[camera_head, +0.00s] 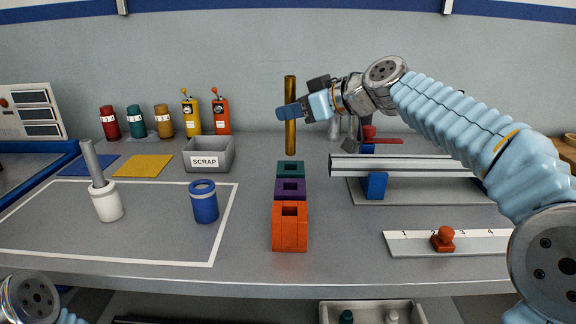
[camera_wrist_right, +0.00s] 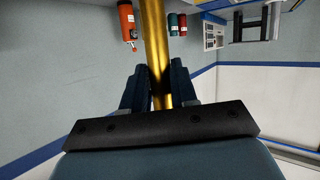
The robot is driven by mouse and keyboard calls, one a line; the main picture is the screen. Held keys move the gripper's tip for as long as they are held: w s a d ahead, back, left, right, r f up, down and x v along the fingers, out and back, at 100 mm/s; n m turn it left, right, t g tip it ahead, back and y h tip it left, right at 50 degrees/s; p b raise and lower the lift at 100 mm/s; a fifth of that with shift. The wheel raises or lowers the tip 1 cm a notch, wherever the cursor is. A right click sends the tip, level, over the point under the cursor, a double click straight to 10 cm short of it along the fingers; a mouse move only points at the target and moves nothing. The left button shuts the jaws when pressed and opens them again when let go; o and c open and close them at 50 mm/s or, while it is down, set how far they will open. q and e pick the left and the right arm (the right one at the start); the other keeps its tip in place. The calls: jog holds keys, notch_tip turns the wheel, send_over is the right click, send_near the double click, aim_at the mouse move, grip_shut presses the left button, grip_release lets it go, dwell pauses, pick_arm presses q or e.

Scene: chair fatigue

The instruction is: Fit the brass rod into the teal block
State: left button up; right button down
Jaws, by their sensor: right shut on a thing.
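The brass rod (camera_head: 290,137) is upright in the head view, held in the air by my right gripper (camera_head: 291,111). The gripper is shut on it around its middle. The rod (camera_wrist_right: 155,45) also runs between the fingers (camera_wrist_right: 158,88) in the right wrist view. The teal block (camera_head: 291,167) is the farthest of a row of three blocks, and its top has a dark square opening. In the picture, the rod's lower end is just above the teal block; I cannot tell whether it is directly over the opening. My left gripper is not in view.
The purple block (camera_head: 290,184) and orange block (camera_head: 290,238) stand nearer in the same row. A metal rail (camera_head: 410,166) lies to the right. The SCRAP bin (camera_head: 209,154), a blue cylinder (camera_head: 204,203) and a white holder with a grey rod (camera_head: 105,200) are left.

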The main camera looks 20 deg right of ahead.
aim_at(294, 149)
jog(key=f+b, duration=0.5)
jog(key=f, duration=0.4)
jog(key=shift+s+f+b, duration=0.2)
jog(key=shift+b, duration=0.15)
jog(key=c, duration=1.3)
grip_release()
jog(key=shift+o, duration=1.2)
jog(key=shift+w+d+f, duration=0.1)
jog(key=shift+w, duration=0.2)
jog(key=shift+o, duration=0.9)
jog(key=shift+s, duration=0.1)
jog(key=shift+r, duration=0.4)
jog(key=v, duration=1.2)
